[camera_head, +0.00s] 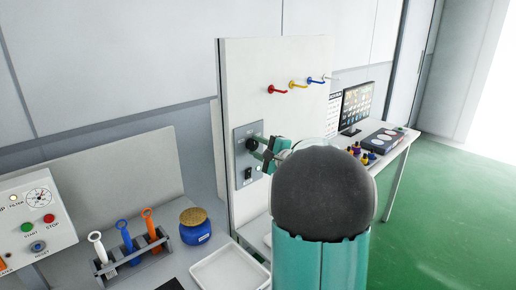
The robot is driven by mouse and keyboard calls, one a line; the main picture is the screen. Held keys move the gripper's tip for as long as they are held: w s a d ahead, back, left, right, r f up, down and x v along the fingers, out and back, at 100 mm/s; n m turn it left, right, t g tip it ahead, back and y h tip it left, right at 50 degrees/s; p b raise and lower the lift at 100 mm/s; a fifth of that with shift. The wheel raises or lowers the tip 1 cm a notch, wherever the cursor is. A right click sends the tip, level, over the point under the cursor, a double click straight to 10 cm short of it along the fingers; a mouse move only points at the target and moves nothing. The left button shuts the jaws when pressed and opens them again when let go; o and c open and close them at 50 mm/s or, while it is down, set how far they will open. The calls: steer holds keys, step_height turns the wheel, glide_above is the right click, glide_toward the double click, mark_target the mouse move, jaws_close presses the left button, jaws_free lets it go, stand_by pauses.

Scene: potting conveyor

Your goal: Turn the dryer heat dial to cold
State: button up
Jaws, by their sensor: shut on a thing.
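A grey control plate (242,176) is fixed to the white upright panel (251,78) in the middle of the view. A round black dial (252,143) sits on its upper part, and a black rocker switch (248,173) sits below. My gripper (260,147) reaches the plate from the right and is shut on the dial. The large dark, rounded end of my arm hides the space right of the plate. The dial's marks and the way it points are too small to read.
Coloured hooks (291,84) stick out above. Left are a rack (134,258) of tools, a blue jar (195,227), a white tray (230,270) and a button box (34,222). A monitor (356,106) stands on the right table. The green floor (450,210) is clear.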

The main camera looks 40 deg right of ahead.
steer(key=n, duration=0.4)
steer(key=shift+n, duration=0.3)
steer(key=n, duration=0.5)
stand_by(0.4)
steer(key=o, duration=1)
steer(key=shift+c, duration=0.2)
steer(key=shift+s+r, duration=0.1)
steer(key=shift+s, duration=0.05)
steer(key=s, duration=1.3)
steer(key=shift+s+d, duration=0.2)
steer(key=shift+s, duration=0.1)
